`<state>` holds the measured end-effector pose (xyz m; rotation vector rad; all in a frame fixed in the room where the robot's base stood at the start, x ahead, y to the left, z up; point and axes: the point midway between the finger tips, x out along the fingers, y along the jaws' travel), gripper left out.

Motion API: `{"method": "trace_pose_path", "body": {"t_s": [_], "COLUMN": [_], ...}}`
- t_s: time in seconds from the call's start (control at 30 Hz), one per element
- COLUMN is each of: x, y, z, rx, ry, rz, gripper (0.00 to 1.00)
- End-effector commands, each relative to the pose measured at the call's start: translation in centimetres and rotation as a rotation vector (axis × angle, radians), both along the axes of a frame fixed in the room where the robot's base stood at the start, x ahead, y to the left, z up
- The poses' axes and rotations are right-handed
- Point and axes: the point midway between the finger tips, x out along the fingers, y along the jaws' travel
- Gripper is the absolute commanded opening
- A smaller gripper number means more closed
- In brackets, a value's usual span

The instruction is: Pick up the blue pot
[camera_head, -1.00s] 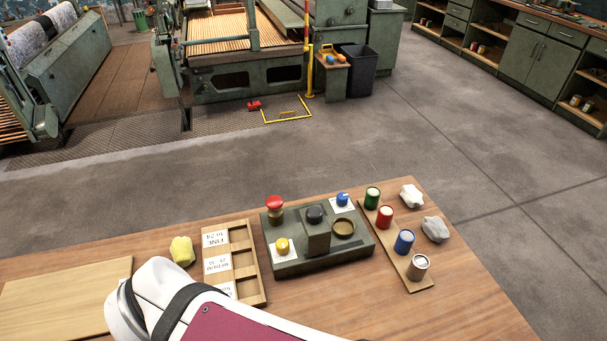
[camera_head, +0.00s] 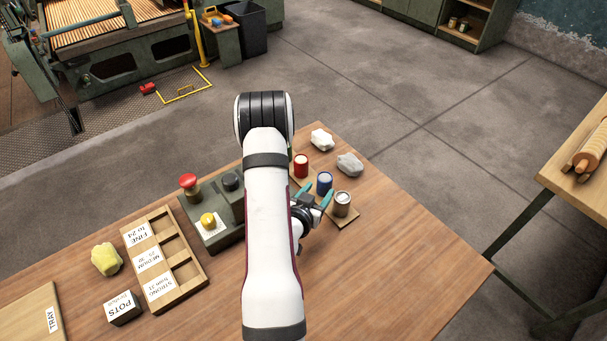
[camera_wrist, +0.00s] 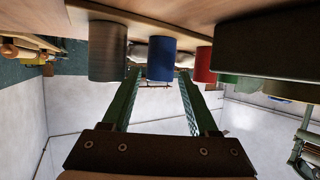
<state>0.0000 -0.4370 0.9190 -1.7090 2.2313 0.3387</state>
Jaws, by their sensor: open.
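The blue pot (camera_head: 324,183) stands on a narrow wooden strip (camera_head: 345,220), between the red pot (camera_head: 301,165) and the grey metal pot (camera_head: 342,204). My gripper (camera_head: 318,194) is close beside the blue pot, on its near side, with teal fingers apart. In the wrist view the blue pot (camera_wrist: 161,60) appears between and just beyond the tips of my open fingers (camera_wrist: 160,80). The grey pot (camera_wrist: 108,52) is to its left and the red pot (camera_wrist: 205,64) to its right. My fingers hold nothing.
Two pale crumpled lumps (camera_head: 349,164) lie behind the strip. A compartment tray (camera_head: 186,271), a POTS block (camera_head: 122,308) and a yellow lump (camera_head: 107,260) lie further left. The right tabletop is clear.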

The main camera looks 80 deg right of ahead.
Motion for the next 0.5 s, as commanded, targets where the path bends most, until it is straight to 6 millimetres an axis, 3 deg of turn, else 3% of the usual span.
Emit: {"method": "trace_pose_path", "body": {"t_s": [0.3,0.5], "x": [-1.3,-1.4], "y": [-5.1,-5.5], "z": [-2.2,-2.3], "rx": [0.001,0.002], "ry": [-0.001,0.000], "rz": [0.002,0.004], "gripper": [0.60,0.60]}}
